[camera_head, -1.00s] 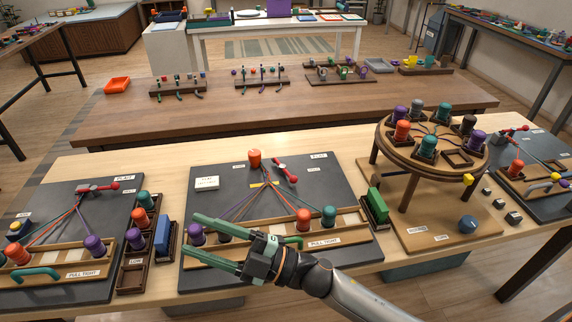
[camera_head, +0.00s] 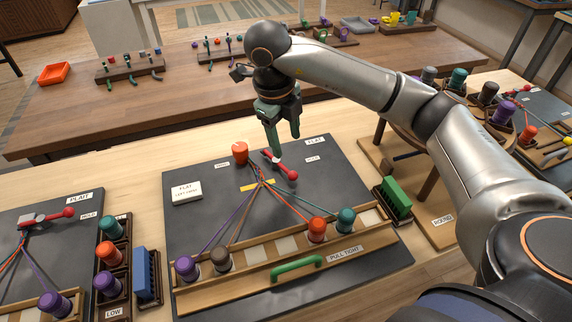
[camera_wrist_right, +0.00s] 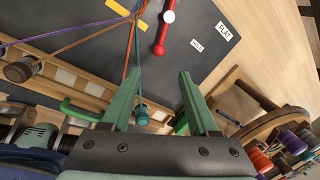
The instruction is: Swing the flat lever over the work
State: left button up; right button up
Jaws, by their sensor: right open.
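The red flat lever (camera_head: 283,168) lies on the dark centre board (camera_head: 205,225), its round knob at the lower right end, beside the knot of cords. It also shows in the wrist view (camera_wrist_right: 162,36) with a white round spot near its upper end. My right gripper (camera_head: 284,146) is above the lever, fingers pointing down, empty. In the wrist view its two green fingers (camera_wrist_right: 160,78) are spread apart, with the lever ahead of them and not between them. Coloured cords (camera_head: 262,195) fan out from near the lever to several bobbins. My left gripper is out of view.
An orange bobbin (camera_head: 240,152) stands close left of the lever. A wooden rail (camera_head: 270,262) with a green handle (camera_head: 297,267) crosses the board's front. A green block (camera_head: 396,197) stands right of the board, and a blue block (camera_head: 146,275) left of it.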

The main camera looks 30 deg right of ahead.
aim_at(293, 173)
jog(key=f, duration=0.4)
jog(key=d+f, duration=0.1)
jog(key=f, duration=0.3)
jog(key=d+f, duration=0.1)
jog(key=f, duration=0.3)
jog(key=shift+w+d, duration=0.1)
jog(key=shift+w, duration=0.15)
jog(key=shift+r, duration=0.1)
grip_shut()
dwell(0.8)
